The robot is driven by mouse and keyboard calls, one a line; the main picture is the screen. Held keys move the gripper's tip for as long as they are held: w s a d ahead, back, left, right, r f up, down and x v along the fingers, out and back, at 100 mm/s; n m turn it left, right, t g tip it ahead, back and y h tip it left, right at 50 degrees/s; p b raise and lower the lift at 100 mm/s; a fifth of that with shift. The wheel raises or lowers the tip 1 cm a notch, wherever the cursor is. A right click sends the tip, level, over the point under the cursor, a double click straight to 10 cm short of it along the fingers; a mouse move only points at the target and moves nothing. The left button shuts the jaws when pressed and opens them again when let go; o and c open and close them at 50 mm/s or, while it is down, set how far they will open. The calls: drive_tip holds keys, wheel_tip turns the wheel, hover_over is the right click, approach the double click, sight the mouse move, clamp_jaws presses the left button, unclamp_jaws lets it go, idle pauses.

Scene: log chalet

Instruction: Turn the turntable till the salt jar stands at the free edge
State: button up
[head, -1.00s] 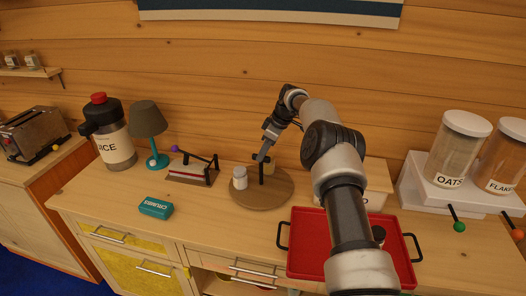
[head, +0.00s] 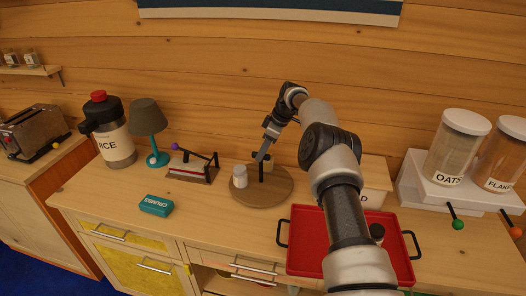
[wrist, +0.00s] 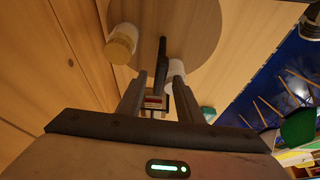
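The round wooden turntable (head: 275,200) stands on the counter with a dark upright post (head: 261,173) on it. A white jar (head: 240,177) stands at its left side; a second jar (head: 268,163) with a tan lid stands behind the post, partly hidden. No label is readable, so I cannot tell which holds salt. My gripper (head: 262,156) is at the post's top. In the wrist view my gripper (wrist: 160,73) has its fingers apart, with the post (wrist: 162,50) showing between them. The tan-lidded jar (wrist: 122,42) is left of it; the white jar (wrist: 174,72) is partly hidden by the right finger.
A red tray (head: 302,240) with black handles lies right of the turntable, under my arm. The counter in front of the turntable is clear.

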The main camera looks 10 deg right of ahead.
drive_tip(key=v, duration=1.7)
drive_tip(key=shift+r+p, duration=0.25)
drive_tip(key=shift+p, duration=0.15)
drive_tip(key=shift+o, duration=0.3)
